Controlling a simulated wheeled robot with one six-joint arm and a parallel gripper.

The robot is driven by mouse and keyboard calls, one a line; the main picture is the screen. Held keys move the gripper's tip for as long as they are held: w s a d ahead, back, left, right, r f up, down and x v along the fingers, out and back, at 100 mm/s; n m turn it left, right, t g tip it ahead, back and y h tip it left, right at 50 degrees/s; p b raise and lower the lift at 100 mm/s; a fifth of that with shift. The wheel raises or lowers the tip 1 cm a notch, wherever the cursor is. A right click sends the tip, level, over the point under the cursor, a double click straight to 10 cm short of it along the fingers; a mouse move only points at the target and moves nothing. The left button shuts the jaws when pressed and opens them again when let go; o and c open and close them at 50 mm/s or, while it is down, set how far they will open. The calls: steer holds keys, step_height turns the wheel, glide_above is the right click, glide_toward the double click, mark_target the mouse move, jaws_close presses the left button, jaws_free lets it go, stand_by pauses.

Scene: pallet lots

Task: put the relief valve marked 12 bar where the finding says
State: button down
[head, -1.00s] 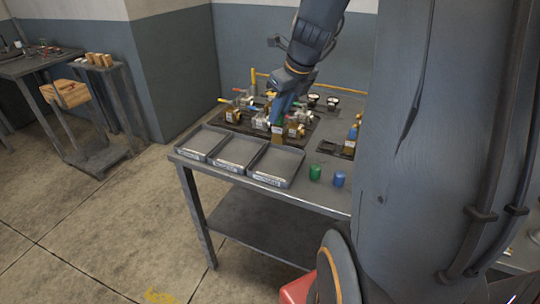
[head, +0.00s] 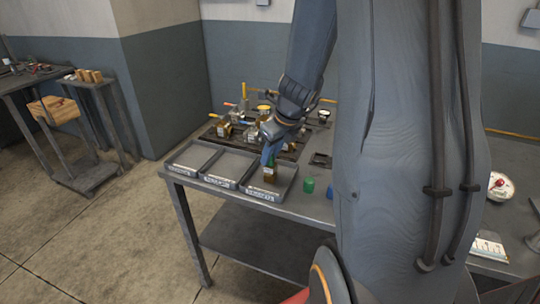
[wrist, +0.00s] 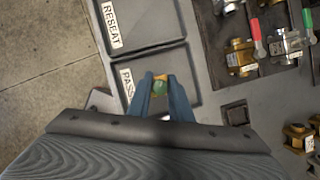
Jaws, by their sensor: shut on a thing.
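The held valve (wrist: 159,88) also shows between my fingers (wrist: 160,90) in the wrist view, over the tray whose label begins "PASS" (wrist: 183,63). I cannot tell whether the valve touches the tray floor. Its marking is not readable. The middle tray (head: 226,166) is labelled RESEAT, as the wrist view shows (wrist: 150,25). The left tray (head: 192,157) has a label too small to read.
A dark board with several brass valves (head: 228,129) lies behind the trays. A green cap (head: 309,185) and a blue cap (head: 329,193) stand right of the trays on the bench. A gauge (head: 500,187) is at far right. The left and middle trays look empty.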

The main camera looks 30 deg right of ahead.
steer(key=shift+f, duration=0.1)
steer(key=c, duration=1.6)
jaws_free()
steer(key=shift+r, duration=0.4)
steer(key=v, duration=1.1)
steer(key=shift+s+a+f+n+g+h+p, duration=0.15)
steer(key=shift+s+a+f+n+g, duration=0.35)
steer(key=shift+s+a+f+n, duration=3.35)
steer(key=shift+a+r+n+g+h+p, duration=0.1)
steer(key=shift+a+r+n+g+h, duration=0.75)
steer(key=shift+n, duration=6.3)
steer(key=shift+s+a+f+n+g+y+p, duration=0.15)
steer(key=shift+s+a+f+n+y, duration=0.25)
steer(key=shift+s+a+f+n, duration=2.7)
